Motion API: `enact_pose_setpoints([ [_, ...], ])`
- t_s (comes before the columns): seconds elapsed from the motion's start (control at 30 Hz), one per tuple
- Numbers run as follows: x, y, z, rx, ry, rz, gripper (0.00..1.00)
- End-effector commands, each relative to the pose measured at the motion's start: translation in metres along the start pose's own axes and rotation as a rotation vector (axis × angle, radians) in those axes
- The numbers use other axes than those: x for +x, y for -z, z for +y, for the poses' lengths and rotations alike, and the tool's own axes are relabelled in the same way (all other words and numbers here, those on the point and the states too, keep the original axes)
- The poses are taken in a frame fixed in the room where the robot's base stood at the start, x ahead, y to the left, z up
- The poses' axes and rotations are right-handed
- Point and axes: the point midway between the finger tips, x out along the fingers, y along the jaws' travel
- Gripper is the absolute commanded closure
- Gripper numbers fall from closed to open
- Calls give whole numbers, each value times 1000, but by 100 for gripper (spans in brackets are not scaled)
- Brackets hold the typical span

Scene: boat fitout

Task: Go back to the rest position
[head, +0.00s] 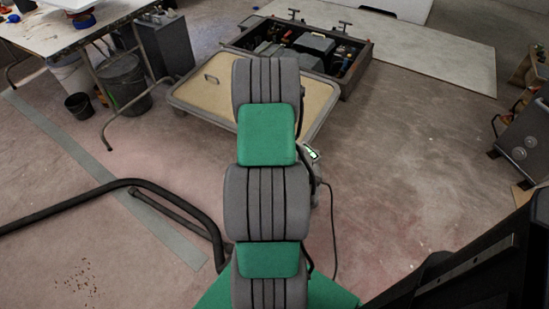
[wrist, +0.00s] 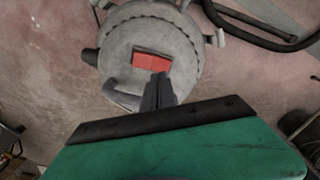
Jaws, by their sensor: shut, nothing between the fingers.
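My arm, with grey and green links, runs up the middle of the head view and hides the floor behind it. My gripper is not distinguishable in that view. In the wrist view my gripper's dark fingers (wrist: 160,78) are shut together with nothing between them. They show in front of a round grey body with a red rectangular patch (wrist: 152,61); I cannot tell whether they touch it.
A black bent tube (head: 170,198) is at left. A worktable (head: 75,22) and buckets stand upper left. Floor at right centre is mostly clear.

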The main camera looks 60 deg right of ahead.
Motion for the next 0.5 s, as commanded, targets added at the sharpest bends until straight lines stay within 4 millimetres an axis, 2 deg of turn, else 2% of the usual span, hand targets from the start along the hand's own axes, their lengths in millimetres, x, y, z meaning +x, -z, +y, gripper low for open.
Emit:
enact_pose_setpoints([
  [0.03,-8,0,0,0,0,0,100],
  [0.1,-11,0,0,0,0,0,100],
  [0.43,-10,0,0,0,0,0,100],
  [0.5,-15,-1,-4,-8,0,3,100],
])
